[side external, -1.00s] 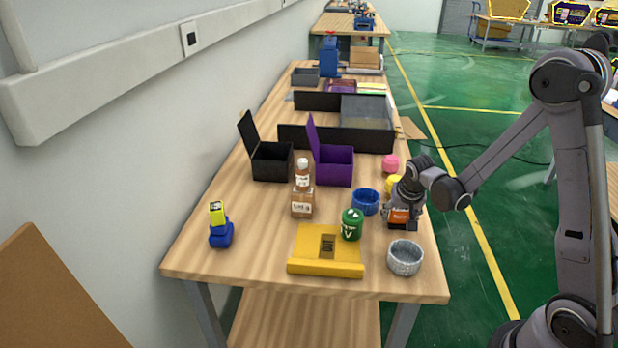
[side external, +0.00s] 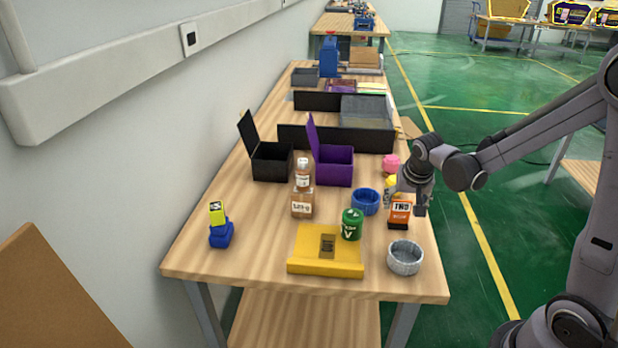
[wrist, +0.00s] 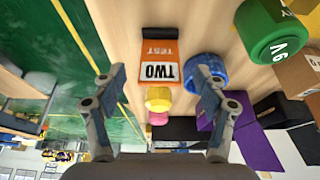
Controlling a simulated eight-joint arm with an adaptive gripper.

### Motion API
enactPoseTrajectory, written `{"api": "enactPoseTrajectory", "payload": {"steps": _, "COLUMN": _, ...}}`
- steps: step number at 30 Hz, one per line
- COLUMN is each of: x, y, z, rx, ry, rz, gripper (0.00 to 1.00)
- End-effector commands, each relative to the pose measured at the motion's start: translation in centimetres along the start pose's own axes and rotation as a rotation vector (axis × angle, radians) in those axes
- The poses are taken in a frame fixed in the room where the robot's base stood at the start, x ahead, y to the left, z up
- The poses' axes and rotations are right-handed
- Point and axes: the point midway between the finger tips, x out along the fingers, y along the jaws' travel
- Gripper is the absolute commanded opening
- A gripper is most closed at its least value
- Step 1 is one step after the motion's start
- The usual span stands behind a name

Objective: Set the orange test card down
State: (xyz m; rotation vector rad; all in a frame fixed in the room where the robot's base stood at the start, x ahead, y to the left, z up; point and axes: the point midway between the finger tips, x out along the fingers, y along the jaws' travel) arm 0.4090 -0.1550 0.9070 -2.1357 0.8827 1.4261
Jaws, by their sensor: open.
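The orange test card (side external: 399,213), with a white panel and dark lettering, stands on the table near its right edge. A dark strip is at its foot. In the wrist view the card (wrist: 160,50) appears upside down, reading TWO and TEST. My gripper (side external: 405,203) is open just above and behind the card. In the wrist view my gripper's fingers (wrist: 160,78) are spread wide on either side of the card, with clear gaps.
A grey round bowl (side external: 405,258) is in front of the card. A blue ring-shaped bowl (side external: 366,202), a green jar (side external: 352,225) and a yellow stand (side external: 310,262) are to its left. A pink object (side external: 391,163) and a yellow one are behind.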

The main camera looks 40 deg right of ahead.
Motion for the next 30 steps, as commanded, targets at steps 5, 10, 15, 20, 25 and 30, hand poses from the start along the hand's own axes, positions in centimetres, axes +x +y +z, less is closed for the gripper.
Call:
{"api": "enactPoseTrajectory", "payload": {"steps": 5, "x": -2.5, "y": 0.0, "z": 0.1, "rx": 0.000, "ry": 0.000, "rz": 0.000, "gripper": 0.73}}
{"api": "enactPoseTrajectory", "payload": {"steps": 10, "x": -4.2, "y": 0.0, "z": 0.0, "rx": -0.001, "ry": 0.000, "rz": 0.000, "gripper": 0.73}}
{"api": "enactPoseTrajectory", "payload": {"steps": 15, "x": -5.2, "y": 0.0, "z": 0.0, "rx": -0.001, "ry": 0.001, "rz": 0.000, "gripper": 0.73}}
{"api": "enactPoseTrajectory", "payload": {"steps": 20, "x": -6.6, "y": -0.5, "z": 0.8, "rx": -0.049, "ry": 0.010, "rz": -0.029, "gripper": 0.73}}
{"api": "enactPoseTrajectory", "payload": {"steps": 25, "x": -9.9, "y": -1.6, "z": 3.4, "rx": -0.201, "ry": 0.042, "rz": -0.115, "gripper": 0.73}}
{"api": "enactPoseTrajectory", "payload": {"steps": 30, "x": -13.1, "y": -2.6, "z": 6.8, "rx": -0.380, "ry": 0.093, "rz": -0.216, "gripper": 0.73}}
